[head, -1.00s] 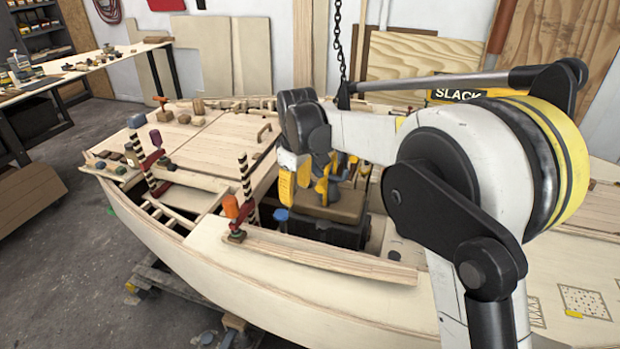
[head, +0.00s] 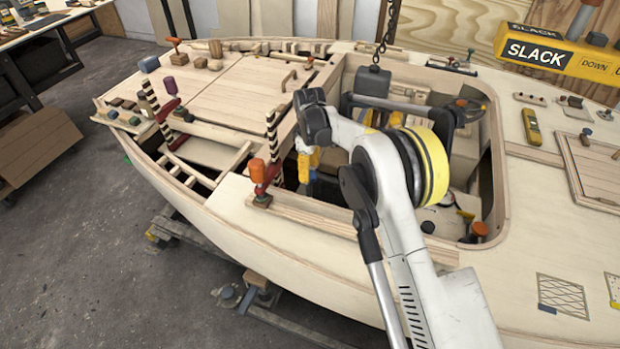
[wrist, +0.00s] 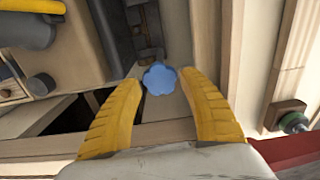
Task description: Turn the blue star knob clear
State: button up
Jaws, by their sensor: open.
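In the wrist view, the blue star knob (wrist: 159,79) shows between and just beyond the tips of my gripper's yellow fingers (wrist: 158,95). The fingers are apart, one on each side of it, and I see no clear contact. In the head view, my gripper (head: 306,166) hangs beside the orange-handled clamp, over the near edge of the hull opening. The arm and gripper hide most of the area under it there, and I cannot make out the knob clearly in that view.
A red clamp with an orange handle (head: 259,172) and a striped bar (head: 273,135) stand left of my gripper. A chain-hung dark block (head: 374,82) is in the cockpit behind. A yellow SLACK box (head: 540,53) is at the upper right.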

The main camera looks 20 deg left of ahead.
jog(key=shift+f, duration=1.15)
jog(key=c, duration=1.1)
jog(key=shift+o, duration=0.2)
jog(key=shift+w+d, duration=0.15)
jog(key=shift+d, duration=0.05)
